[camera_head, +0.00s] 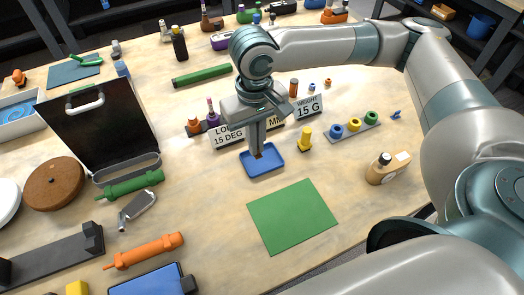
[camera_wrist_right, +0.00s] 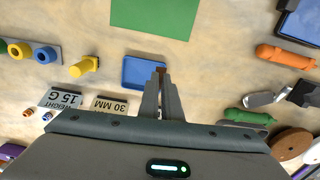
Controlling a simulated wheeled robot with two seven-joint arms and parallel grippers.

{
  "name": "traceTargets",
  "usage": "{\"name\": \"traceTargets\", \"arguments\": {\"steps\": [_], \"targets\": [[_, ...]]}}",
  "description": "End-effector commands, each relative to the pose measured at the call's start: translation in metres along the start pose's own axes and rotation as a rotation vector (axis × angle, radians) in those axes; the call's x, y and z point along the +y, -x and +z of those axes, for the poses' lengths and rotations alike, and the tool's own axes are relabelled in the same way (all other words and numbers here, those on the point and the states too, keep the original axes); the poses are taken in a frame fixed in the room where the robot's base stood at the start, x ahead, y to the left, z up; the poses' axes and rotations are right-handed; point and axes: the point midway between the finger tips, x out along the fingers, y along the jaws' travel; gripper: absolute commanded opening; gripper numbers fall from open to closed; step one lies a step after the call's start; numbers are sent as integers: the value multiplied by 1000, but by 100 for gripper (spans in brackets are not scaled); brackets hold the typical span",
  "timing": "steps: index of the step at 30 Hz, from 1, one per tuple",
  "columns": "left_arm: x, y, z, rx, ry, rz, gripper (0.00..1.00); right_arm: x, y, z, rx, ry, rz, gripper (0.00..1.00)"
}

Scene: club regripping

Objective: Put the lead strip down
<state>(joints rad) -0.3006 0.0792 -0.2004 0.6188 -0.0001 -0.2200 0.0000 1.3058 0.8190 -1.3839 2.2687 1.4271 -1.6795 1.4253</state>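My right gripper (camera_head: 257,154) points down over a small blue tray (camera_head: 265,168) in the middle of the table. Its fingers are close together, with a small brown piece (camera_wrist_right: 160,70) at their tips, which I take to be the lead strip. In the right wrist view, the gripper (camera_wrist_right: 161,78) and the piece are at the right edge of the blue tray (camera_wrist_right: 138,73). I cannot tell whether the piece touches the tray floor. The fingers hide most of it. My left gripper is not in view.
A green mat (camera_head: 292,215) lies in front of the tray. A yellow peg (camera_head: 305,138) stands right of it, and number signs (camera_head: 230,135) stand behind. A tan bottle (camera_head: 388,168) is farther right. Green (camera_head: 130,186) and orange (camera_head: 145,251) handled tools lie left.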

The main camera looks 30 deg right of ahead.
Motion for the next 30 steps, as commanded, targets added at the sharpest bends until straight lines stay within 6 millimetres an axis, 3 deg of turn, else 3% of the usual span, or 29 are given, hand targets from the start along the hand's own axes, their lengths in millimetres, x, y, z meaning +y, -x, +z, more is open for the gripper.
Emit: {"name": "traceTargets", "arguments": {"steps": [8, 15, 20, 30], "targets": [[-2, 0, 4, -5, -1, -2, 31, 0, 0, 0, 0, 0, 0, 0], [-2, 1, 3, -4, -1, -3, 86, 4, -1, 3, -3, 19, -7, 0], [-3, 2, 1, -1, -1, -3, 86, 18, -3, 11, -8, 71, -21, 0], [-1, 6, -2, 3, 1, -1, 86, 72, -6, 40, -5, 249, -23, 0]]}}
